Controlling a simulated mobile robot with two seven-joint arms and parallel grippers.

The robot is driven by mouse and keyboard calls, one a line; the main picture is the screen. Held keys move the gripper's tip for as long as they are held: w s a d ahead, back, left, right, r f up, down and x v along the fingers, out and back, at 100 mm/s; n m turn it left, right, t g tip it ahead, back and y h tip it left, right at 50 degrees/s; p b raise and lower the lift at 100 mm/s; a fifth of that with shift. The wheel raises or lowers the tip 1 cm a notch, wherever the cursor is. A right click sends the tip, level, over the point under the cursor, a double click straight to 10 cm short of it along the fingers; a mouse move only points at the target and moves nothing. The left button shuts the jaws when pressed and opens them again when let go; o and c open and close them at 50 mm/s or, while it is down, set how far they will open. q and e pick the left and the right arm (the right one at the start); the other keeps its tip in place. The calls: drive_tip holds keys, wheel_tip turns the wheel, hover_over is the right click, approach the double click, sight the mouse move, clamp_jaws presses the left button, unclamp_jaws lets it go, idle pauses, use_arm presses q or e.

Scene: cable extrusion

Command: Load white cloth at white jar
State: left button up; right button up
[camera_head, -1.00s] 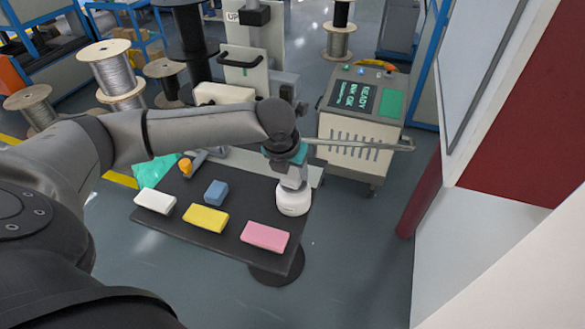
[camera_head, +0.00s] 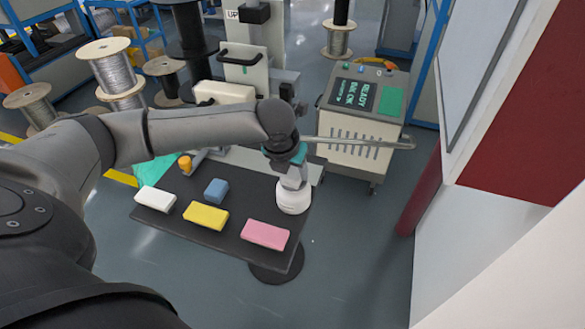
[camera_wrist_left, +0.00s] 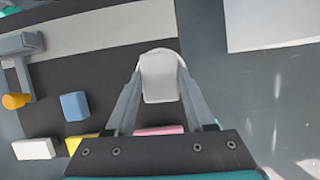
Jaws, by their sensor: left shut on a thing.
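The white jar (camera_head: 293,200) stands at the right end of the dark table, upright and round. My left gripper (camera_head: 293,180) points down at the jar's top. In the left wrist view its two fingers (camera_wrist_left: 159,85) close on a pale white thing (camera_wrist_left: 160,78) with rounded corners. A white curved rim shows just behind it. I cannot tell surely whether the held thing is a cloth or part of the jar. A flat white block (camera_head: 155,199), which may be a folded cloth, lies at the table's left end. My right gripper does not show.
The dark table (camera_head: 225,240) also carries a yellow block (camera_head: 206,216), a pink block (camera_head: 265,235), a smaller blue block (camera_head: 216,191) and an orange piece (camera_head: 185,163). A control cabinet (camera_head: 362,120) stands behind right. A dark red post (camera_head: 420,195) is at right.

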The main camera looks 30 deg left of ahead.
sight(293, 172)
use_arm(q)
drive_tip(key=shift+s+f+p, duration=0.15)
drive_tip(key=shift+p, duration=0.35)
idle(1.7)
wheel_tip(293, 172, up, 7)
drive_tip(key=p, duration=0.9)
idle(0.7)
